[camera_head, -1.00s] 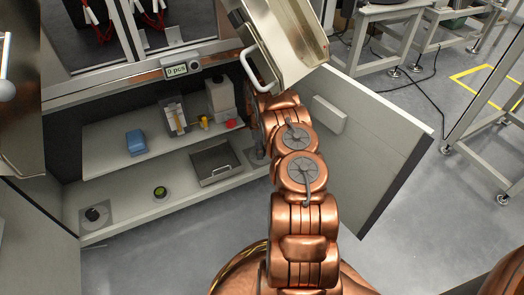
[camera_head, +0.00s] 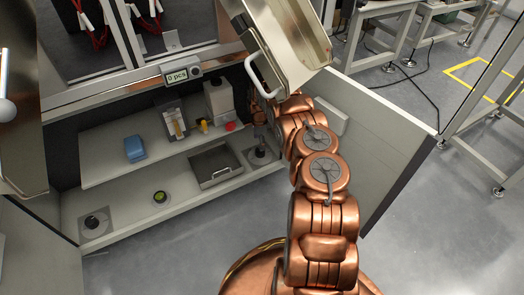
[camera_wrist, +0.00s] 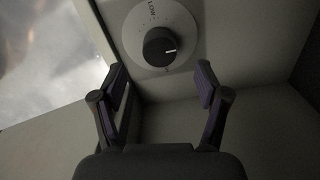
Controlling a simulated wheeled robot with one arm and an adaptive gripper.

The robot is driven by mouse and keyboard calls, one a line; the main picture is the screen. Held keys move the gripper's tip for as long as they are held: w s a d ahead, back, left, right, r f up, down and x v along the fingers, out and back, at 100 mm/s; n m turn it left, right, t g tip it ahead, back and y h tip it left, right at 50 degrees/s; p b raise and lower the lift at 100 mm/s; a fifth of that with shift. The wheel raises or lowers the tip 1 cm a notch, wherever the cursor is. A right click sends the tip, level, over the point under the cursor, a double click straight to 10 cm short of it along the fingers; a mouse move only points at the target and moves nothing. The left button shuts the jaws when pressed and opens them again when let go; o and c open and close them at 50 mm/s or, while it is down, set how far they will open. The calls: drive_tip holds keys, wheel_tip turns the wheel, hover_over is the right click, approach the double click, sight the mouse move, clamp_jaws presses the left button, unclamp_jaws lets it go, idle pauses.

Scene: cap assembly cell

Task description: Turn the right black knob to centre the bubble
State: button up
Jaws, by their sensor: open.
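The right black knob (camera_head: 259,152) sits on a plate at the right end of the cabinet's lower shelf. In the wrist view the black knob (camera_wrist: 160,46) has a white pointer line aimed right, on a white dial with the word LOW. My gripper (camera_wrist: 160,82) is open, its fingers apart below the knob and not around it. In the head view my gripper (camera_head: 259,122) is small and dark above the right knob. The round green bubble level (camera_head: 160,197) lies on the lower shelf; the bubble's position is too small to tell.
A left black knob (camera_head: 93,221) sits at the shelf's left end. A metal tray (camera_head: 215,165) lies beside the right knob. A blue box (camera_head: 134,148), a white container (camera_head: 219,100) and a red cap (camera_head: 230,126) stand on the upper shelf. An open door (camera_head: 385,155) is at the right.

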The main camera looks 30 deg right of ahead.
wheel_tip(320, 180, down, 6)
drive_tip(key=shift+d+f+b, duration=0.1)
drive_tip(key=shift+f+b, duration=0.15)
drive_tip(key=shift+b, duration=0.7)
drive_tip(key=c, duration=1.2)
